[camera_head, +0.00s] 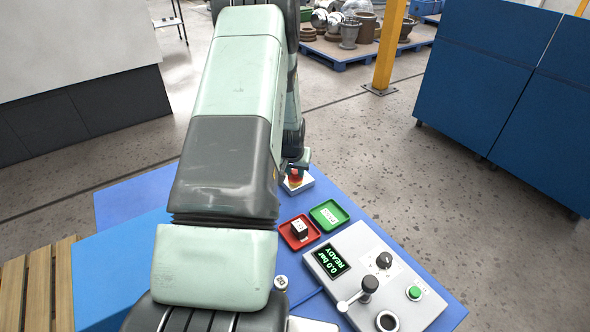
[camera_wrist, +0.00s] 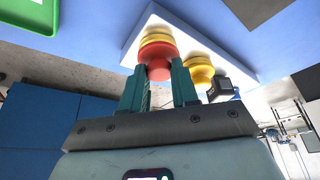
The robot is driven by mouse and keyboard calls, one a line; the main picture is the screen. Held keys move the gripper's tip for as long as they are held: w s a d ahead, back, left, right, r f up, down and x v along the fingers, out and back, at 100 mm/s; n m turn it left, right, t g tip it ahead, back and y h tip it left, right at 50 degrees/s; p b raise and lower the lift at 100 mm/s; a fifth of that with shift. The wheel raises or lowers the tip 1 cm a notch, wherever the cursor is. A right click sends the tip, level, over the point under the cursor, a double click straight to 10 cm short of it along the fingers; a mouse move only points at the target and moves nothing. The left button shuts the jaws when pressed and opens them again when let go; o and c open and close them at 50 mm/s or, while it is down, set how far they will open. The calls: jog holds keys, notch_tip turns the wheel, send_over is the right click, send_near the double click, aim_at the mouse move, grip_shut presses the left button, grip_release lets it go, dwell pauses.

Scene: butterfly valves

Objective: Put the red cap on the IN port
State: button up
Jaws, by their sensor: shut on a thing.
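The red cap (camera_wrist: 159,68) is between the two teal fingers of my gripper (camera_wrist: 159,72) in the wrist view, and the gripper is shut on it. A ringed yellow port (camera_wrist: 157,40) on a white base (camera_wrist: 136,40) lines up directly beyond the cap. The cap seems to meet this port, but I cannot tell whether it is seated. A second yellow port (camera_wrist: 200,72) stands beside it, right of the fingers. No IN label is readable. In the head view, red shows under my gripper (camera_head: 296,170) at the white base (camera_head: 300,186), partly hidden by my arm.
A red tray (camera_head: 314,240) holding a small white-and-black block (camera_head: 299,229) and a green tray (camera_head: 341,210) lie nearby on the blue table (camera_head: 330,186). A control box (camera_head: 345,233) with a display reading 0.0 bar READY stands at the front right. My arm hides the table's middle.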

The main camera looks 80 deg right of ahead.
jog(key=o, duration=1.6)
jog(key=shift+c, duration=0.2)
jog(key=shift+r, duration=2.5)
grip_shut()
jog(key=shift+f, duration=0.2)
